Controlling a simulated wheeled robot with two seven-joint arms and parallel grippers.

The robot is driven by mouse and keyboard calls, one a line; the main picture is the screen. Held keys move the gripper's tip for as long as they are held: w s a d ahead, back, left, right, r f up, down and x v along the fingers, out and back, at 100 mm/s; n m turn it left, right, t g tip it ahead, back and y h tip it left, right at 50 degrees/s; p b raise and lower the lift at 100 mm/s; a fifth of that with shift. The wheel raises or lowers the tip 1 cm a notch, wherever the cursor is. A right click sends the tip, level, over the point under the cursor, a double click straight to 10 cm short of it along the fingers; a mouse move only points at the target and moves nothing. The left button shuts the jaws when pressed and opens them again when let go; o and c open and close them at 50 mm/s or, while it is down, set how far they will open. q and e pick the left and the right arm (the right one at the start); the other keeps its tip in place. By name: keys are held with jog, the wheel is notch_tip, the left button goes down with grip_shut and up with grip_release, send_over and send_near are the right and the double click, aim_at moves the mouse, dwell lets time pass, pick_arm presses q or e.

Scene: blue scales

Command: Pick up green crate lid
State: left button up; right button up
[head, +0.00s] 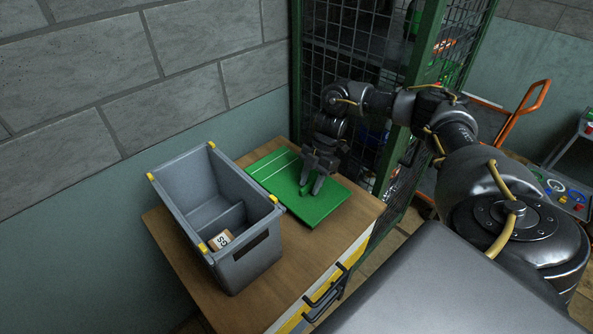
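The green crate lid (317,207) lies flat on the wooden cabinet top, right beside the grey crate. White lines run across its far left part. My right gripper (310,189) points down over the lid's right half. Its two fingers look spread apart, with the fingertips at or just above the lid; I cannot tell whether they touch it. A small green raised part of the lid seems to show between the fingertips. My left gripper is not in view.
The open grey crate (262,262) with yellow corners stands on the cabinet top (175,244), holding a small labelled box (221,240). A wall stands behind. A green-framed mesh cage (345,45) rises close behind my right arm. An orange-handled trolley (524,112) stands at right.

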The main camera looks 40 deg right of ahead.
grip_shut()
jog(key=shift+w+r, duration=0.1)
jog(key=shift+r, duration=0.05)
jog(key=shift+r, duration=0.55)
jog(key=s+a+r+b, duration=0.1)
jog(key=s+a+r, duration=0.2)
jog(key=s+r, duration=0.8)
jog(key=s, duration=0.2)
jog(key=shift+s+a+r, duration=0.25)
jog(key=shift+s+r, duration=0.05)
jog(key=shift+s, duration=0.1)
